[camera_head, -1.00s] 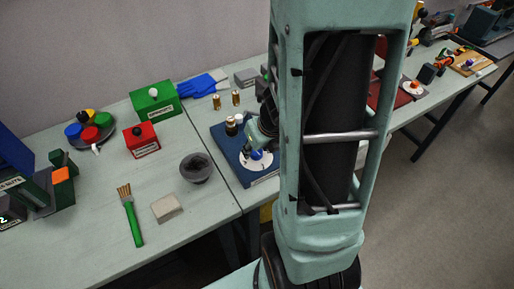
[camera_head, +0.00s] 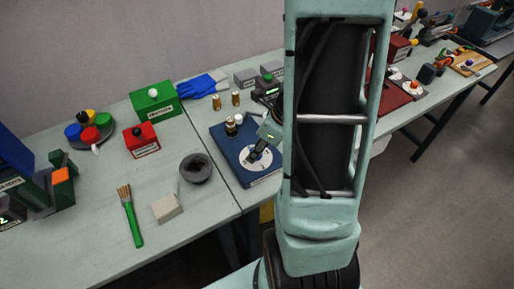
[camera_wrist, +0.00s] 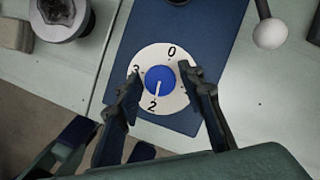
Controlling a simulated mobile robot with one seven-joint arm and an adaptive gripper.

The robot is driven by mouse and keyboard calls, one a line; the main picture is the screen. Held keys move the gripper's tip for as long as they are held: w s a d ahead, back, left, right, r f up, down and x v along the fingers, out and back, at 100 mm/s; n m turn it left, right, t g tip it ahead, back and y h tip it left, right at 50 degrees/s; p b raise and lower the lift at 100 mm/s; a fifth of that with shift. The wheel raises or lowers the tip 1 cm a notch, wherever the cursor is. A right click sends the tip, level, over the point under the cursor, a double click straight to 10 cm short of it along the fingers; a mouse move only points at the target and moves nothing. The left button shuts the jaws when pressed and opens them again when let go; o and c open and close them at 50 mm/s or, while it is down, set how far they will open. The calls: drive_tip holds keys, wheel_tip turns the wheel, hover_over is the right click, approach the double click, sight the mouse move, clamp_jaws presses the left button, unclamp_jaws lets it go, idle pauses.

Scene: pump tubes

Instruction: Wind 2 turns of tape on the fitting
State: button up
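A blue base plate (camera_head: 223,143) lies on the bench. It bears a white dial (camera_head: 265,163) and, behind it, a fitting (camera_head: 231,126) with a dark body. In the wrist view the dial (camera_wrist: 160,105) shows 0, 2 and 3; another mark is partly covered by a finger. A blue knob (camera_wrist: 160,80) sits at its centre, its white line towards 2. My gripper (camera_wrist: 159,74) is open, one finger on each side of the knob, with white dial showing between each fingertip and knob. In the head view my gripper (camera_head: 257,155) hides the knob.
Two brass fittings (camera_head: 236,98) stand behind the plate. A grey bowl (camera_head: 196,168) stands close to its left, with a pale block (camera_head: 166,208) and green brush (camera_head: 130,216) nearer. Red (camera_head: 142,140) and green boxes (camera_head: 157,98) stand farther left.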

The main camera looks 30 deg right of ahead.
drive_tip(key=n+g, duration=0.1)
drive_tip(key=n, duration=0.2)
drive_tip(key=n+y, duration=0.1)
drive_tip(key=n, duration=0.2)
drive_tip(key=shift+w+g, duration=0.1)
drive_tip(key=shift+g, duration=0.3)
drive_tip(key=n+g, duration=0.1)
drive_tip(key=n, duration=0.1)
drive_tip(key=n+g, duration=0.1)
drive_tip(key=n, duration=0.2)
drive_tip(key=shift+w+y+p, duration=0.1)
drive_tip(key=shift+y+p, duration=0.2)
drive_tip(key=shift+y, duration=0.1)
clamp_jaws()
drive_tip(key=shift+o, duration=1.5)
unclamp_jaws()
